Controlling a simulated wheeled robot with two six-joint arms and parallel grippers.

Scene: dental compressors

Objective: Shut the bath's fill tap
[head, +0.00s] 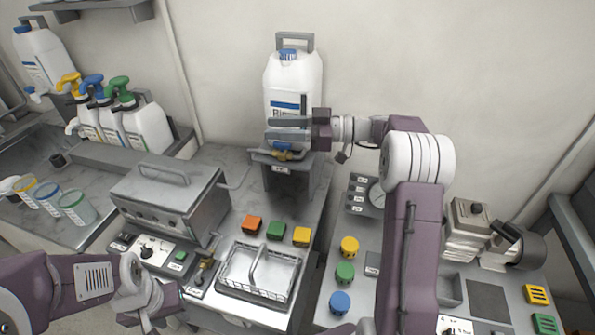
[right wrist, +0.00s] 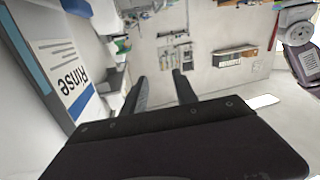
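A white jug labelled Rinse (head: 290,85) stands on a grey stand at the back in the head view; its label also shows at the left of the right wrist view (right wrist: 72,78). A brass tap with a blue handle (head: 284,151) sits below the jug's front. My right gripper (head: 272,130) is open and empty, in front of the jug just above that tap. The closed metal bath (head: 170,200) stands to the left. A second brass tap (head: 203,272) is by its front right corner. My left gripper (head: 155,325) is low at the left, its fingers not clearly visible.
A wire basket in a tray (head: 262,270) lies on the bench, with orange, green and yellow blocks (head: 277,230) behind it. Pump bottles (head: 112,120) and cups (head: 48,197) are at the left. Knobs (head: 345,273) and a gauge panel (head: 365,193) are near my right arm.

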